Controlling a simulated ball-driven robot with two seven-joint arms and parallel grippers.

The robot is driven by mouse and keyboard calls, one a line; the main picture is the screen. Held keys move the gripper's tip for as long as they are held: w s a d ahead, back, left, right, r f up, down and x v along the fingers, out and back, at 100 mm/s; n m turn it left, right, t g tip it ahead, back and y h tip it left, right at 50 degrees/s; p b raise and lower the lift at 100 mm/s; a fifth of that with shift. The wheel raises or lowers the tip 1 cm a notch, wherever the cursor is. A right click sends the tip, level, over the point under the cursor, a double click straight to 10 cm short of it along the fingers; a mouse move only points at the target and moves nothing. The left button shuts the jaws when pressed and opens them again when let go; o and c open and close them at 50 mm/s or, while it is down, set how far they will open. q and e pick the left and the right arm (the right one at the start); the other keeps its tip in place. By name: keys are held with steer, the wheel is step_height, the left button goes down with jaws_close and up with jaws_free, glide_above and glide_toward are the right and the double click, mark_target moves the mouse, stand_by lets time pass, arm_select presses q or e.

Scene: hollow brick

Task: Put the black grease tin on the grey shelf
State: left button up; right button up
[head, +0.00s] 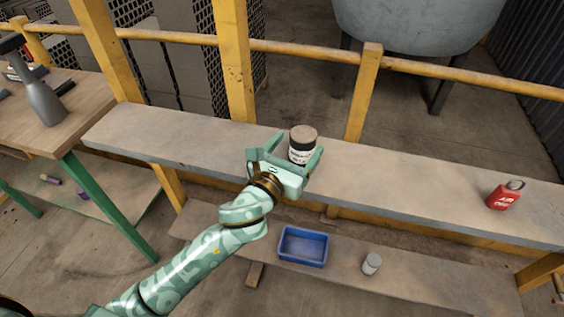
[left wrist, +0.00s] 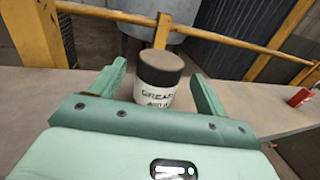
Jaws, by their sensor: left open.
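The grease tin (head: 302,145) stands upright on the upper grey shelf (head: 400,182), with a black band at the top, a brownish lid and a white label. In the left wrist view the tin (left wrist: 158,80) shows the word "GREASE" and stands between the two fingers. My left gripper (head: 295,150) is open around the tin, one finger on each side. In the left wrist view a gap shows between the tin and the right finger of the gripper (left wrist: 160,90); the left finger is close to it. The tin's lower part is partly hidden by the gripper. My right gripper is not in view.
A red can (head: 504,196) stands at the shelf's right. A lower shelf holds a blue bin (head: 303,246) and a small grey cup (head: 372,263). Yellow posts and a rail (head: 310,50) run behind.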

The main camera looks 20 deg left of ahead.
arm_select(q)
steer(key=v, duration=0.8)
steer(key=shift+s, duration=0.25)
